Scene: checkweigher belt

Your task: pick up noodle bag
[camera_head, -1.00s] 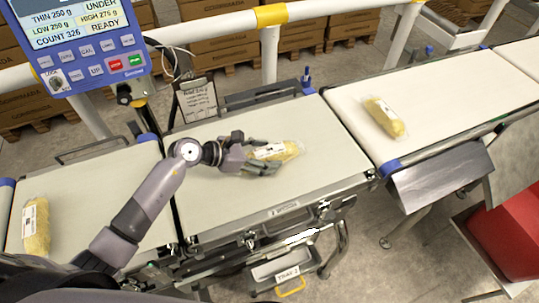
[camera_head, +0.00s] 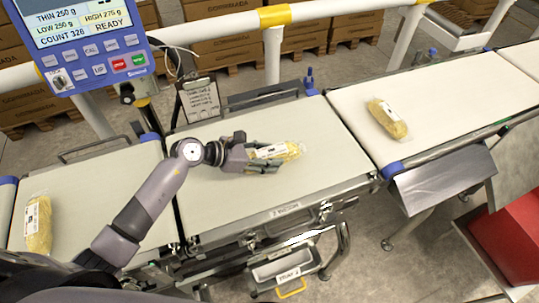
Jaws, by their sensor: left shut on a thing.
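A noodle bag (camera_head: 291,151), clear with yellow noodles and a white label, lies on the middle belt (camera_head: 235,205). My left gripper (camera_head: 268,158) is shut on its left end, with fingers on both sides of the bag. I cannot tell whether the bag is clear of the belt. A second noodle bag (camera_head: 388,119) lies on the right belt (camera_head: 440,95), and a third noodle bag (camera_head: 38,226) lies on the left belt (camera_head: 95,190). My right gripper is out of view.
A blue display panel (camera_head: 85,45) stands at the upper left, with a clipboard (camera_head: 199,99) beside it. A red bin (camera_head: 510,240) is at the lower right. A grey chute (camera_head: 443,175) hangs by the right belt. The front of the middle belt is clear.

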